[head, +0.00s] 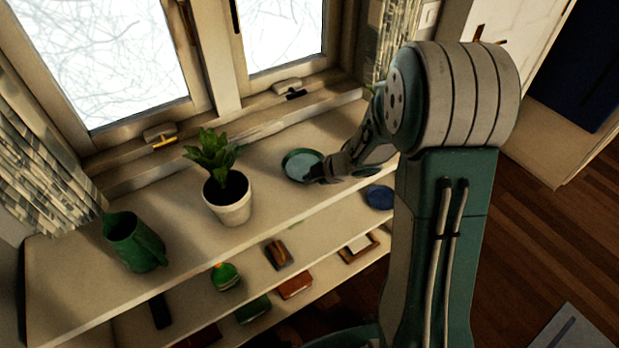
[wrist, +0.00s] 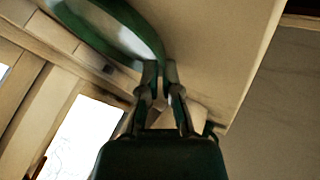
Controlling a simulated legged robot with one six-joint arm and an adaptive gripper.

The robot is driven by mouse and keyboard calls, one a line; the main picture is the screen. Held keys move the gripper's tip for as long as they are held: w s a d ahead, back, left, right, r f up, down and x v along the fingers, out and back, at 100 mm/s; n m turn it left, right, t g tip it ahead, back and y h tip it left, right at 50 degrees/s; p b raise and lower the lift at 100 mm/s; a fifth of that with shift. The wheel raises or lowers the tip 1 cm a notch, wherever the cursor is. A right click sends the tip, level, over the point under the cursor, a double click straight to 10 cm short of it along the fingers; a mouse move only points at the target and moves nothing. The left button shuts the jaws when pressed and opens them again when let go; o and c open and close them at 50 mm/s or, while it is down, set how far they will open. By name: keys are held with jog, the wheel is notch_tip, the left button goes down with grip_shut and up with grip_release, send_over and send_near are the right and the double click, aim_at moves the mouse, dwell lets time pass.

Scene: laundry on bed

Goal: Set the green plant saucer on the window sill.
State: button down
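The green plant saucer (head: 302,164) is over the right part of the window sill (head: 270,205), to the right of the potted plant. I cannot tell whether it rests on the sill or hangs just above it. My gripper (head: 321,173) is at the saucer's right rim. In the wrist view, the saucer's curved green rim (wrist: 122,35) runs between the fingertips of my gripper (wrist: 160,68), which look closed on it. The saucer's far side is cut off in that view.
A potted plant (head: 228,205) stands left of the saucer, and a green watering can (head: 135,243) is farther left. Shelves below hold a blue round item (head: 379,196) and several small things. The window frame (head: 221,62) closes off the back.

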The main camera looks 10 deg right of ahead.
jog(key=c, duration=1.1)
grip_release()
jog(key=s+d+r+m+t+h, duration=0.2)
jog(key=d+r+m+h, duration=0.1)
jog(key=r, duration=0.5)
jog(key=s+d+r+m+t+h, duration=0.2)
jog(key=d+r+m+h, duration=0.15)
jog(key=r, duration=0.45)
jog(key=s+d+r+m+t+h, duration=0.2)
jog(key=d+r+m, duration=0.15)
jog(key=r, duration=0.45)
jog(key=s+a+m+g, duration=0.2)
jog(key=s+a+m, duration=0.1)
jog(key=s, duration=0.3)
jog(key=s+a+f+m+g+y, duration=0.1)
jog(key=s+a+m+g, duration=0.1)
jog(key=s, duration=0.4)
jog(key=s+a+f+m+g+y, duration=0.1)
jog(key=s+a+m+g, duration=0.1)
jog(key=s, duration=0.4)
jog(key=shift+s+a+f+m+y, duration=0.1)
jog(key=shift+s+a+m+y, duration=0.05)
jog(key=shift+a+m, duration=0.3)
jog(key=shift+s+a+f+m+y, duration=0.1)
jog(key=shift+s+a+m, duration=0.05)
jog(key=shift+a+m, duration=0.3)
